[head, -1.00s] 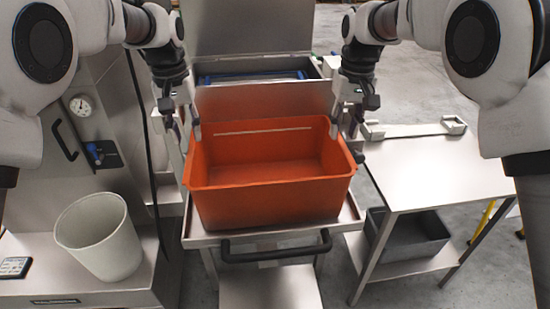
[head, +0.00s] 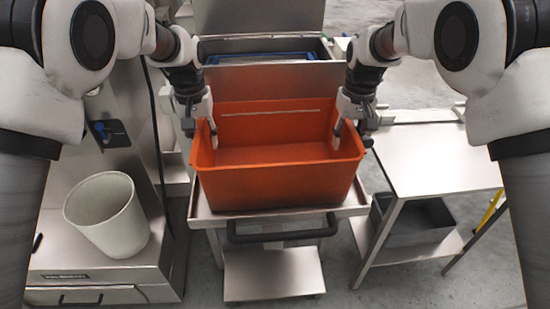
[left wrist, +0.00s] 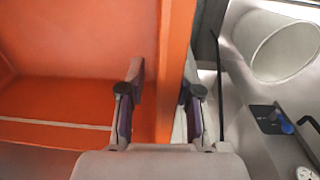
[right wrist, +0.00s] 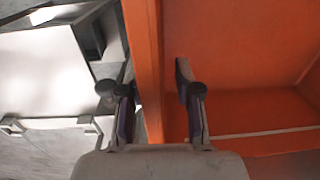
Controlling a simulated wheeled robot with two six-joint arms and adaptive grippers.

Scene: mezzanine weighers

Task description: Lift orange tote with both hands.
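The orange tote (head: 280,188) is open and empty and sits level on a steel cart top (head: 215,218). My left gripper (head: 201,130) is at the tote's left side wall. In the left wrist view the left gripper (left wrist: 164,95) has its fingers apart, one inside the tote and one outside, with the wall between them. My right gripper (head: 353,138) is at the right side wall. In the right wrist view the right gripper (right wrist: 153,92) straddles that wall the same way, fingers apart. Gaps show between fingers and wall in both wrist views.
A whitish bin (head: 106,215) stands on a steel cabinet at the left. A steel table (head: 440,165) is at the right, with a grey crate (head: 415,222) on its lower shelf. A steel unit with a raised lid (head: 260,20) stands behind the tote. The cart has a black handle (head: 282,236) in front.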

